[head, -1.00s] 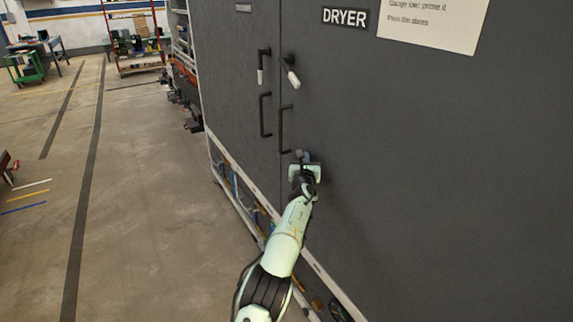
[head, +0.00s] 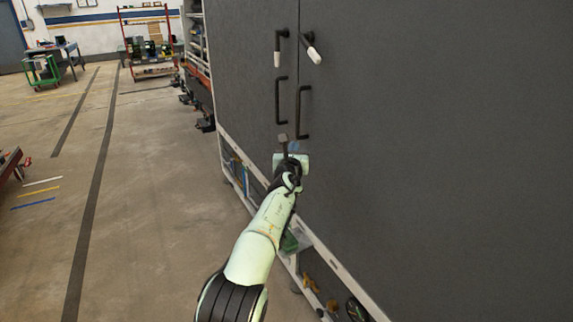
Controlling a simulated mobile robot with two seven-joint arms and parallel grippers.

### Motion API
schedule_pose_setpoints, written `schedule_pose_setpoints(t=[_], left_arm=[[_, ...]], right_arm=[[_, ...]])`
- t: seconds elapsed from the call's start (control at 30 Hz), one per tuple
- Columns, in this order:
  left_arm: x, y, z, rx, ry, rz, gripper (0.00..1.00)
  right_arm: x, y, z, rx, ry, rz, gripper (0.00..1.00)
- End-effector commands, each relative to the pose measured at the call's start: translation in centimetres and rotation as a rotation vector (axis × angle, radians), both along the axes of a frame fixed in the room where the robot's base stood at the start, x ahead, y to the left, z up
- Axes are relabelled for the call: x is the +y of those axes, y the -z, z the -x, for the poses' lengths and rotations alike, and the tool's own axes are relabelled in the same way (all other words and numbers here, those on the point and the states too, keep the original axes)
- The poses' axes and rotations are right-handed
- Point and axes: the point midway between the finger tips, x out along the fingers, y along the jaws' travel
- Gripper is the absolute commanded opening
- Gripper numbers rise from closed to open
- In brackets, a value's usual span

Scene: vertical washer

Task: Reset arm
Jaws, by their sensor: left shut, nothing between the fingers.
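My left arm reaches up from the bottom of the head view. Its gripper (head: 284,143) is shut and empty, just below the lower door handles, in front of the dark grey cabinet. The left cabinet door (head: 252,60) and right cabinet door (head: 430,150) look closed. Each has a black lower handle: the left handle (head: 279,101) and the right handle (head: 300,112). I cannot tell whether the fingertips touch the door. My right gripper is out of view.
Two latch levers with white grips, a left lever (head: 278,58) and a right lever (head: 313,54), sit above the handles. A light frame rail (head: 330,262) runs along the cabinet's base. The concrete floor (head: 150,180) at left is open. A red rack (head: 150,40) stands far back.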

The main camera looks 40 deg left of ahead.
Motion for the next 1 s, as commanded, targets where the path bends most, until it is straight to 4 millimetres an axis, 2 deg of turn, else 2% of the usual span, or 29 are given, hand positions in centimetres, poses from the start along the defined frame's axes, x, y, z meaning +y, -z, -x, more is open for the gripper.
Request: schedule_pose_setpoints(t=[0.03, 0.3, 0.57, 0.67, 0.77, 0.83, 0.97, 1.0], left_arm=[[0.2, 0.7, 0.6, -0.001, 0.001, 0.003, 0.00], [0.9, 0.3, 2.5, 0.002, 0.001, 0.001, 0.00], [1.0, 0.0, 2.8, 0.001, 0.001, 0.001, 0.00], [1.0, 0.6, 2.7, 0.004, 0.004, 0.014, 0.00], [0.5, 3.3, 2.2, 0.020, 0.015, 0.095, 0.00], [-0.1, 7.0, 1.8, 0.039, 0.024, 0.205, 0.00], [-2.3, 16.2, 1.4, 0.080, 0.027, 0.504, 0.00], [-3.2, 19.2, 1.6, 0.092, 0.019, 0.606, 0.00]], right_arm=[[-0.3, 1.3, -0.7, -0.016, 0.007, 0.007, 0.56], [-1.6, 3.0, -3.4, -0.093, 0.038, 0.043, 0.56], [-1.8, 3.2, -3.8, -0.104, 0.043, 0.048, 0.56], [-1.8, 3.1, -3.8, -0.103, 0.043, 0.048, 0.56], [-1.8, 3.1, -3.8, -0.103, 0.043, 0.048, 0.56], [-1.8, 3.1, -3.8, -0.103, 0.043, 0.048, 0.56], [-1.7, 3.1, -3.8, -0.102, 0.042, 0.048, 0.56], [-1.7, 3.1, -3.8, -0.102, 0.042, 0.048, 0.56]])
